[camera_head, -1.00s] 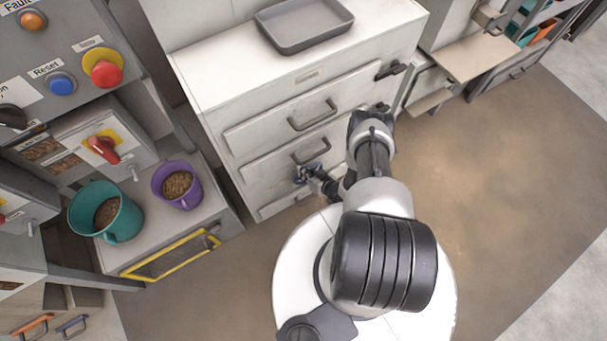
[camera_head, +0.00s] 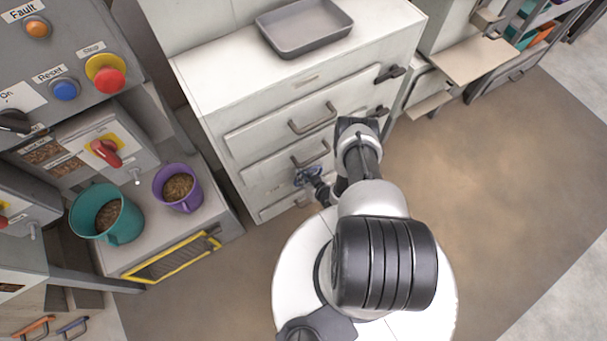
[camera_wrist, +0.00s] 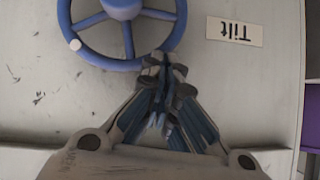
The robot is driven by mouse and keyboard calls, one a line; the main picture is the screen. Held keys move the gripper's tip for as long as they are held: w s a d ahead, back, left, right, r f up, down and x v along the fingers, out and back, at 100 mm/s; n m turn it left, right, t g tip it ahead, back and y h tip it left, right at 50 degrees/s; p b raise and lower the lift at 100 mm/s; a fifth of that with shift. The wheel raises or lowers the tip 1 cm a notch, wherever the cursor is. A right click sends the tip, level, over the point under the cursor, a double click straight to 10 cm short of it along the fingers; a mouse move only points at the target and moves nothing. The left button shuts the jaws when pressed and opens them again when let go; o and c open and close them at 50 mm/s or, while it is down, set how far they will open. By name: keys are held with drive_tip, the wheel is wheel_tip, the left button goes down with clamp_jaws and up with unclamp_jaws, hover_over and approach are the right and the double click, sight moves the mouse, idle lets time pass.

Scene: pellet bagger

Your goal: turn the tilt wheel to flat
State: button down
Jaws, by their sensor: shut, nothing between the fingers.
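The blue tilt wheel (camera_wrist: 127,52) is at the top of the wrist view, cut off by the upper edge. It has a rounded hub (camera_wrist: 122,6), spokes and a pale knob (camera_wrist: 75,44) on its lower left rim. An upside-down "Tilt" label (camera_wrist: 235,31) is on the pale panel to its right. My gripper (camera_wrist: 165,68) is shut and empty, its tips at the wheel's lower right rim. I cannot tell whether they touch it.
The white drawer cabinet (camera_head: 215,98) carries a grey tray (camera_head: 305,48). A teal mug (camera_head: 123,225) and a purple mug (camera_head: 187,201) with pellets stand at the left below the control panel (camera_head: 60,50). Brown floor (camera_head: 490,180) is clear at the right.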

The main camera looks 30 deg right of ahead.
drive_tip(key=shift+a+f+n+h, duration=0.1)
drive_tip(key=shift+a+n+h, duration=0.1)
drive_tip(key=shift+n+h, duration=0.1)
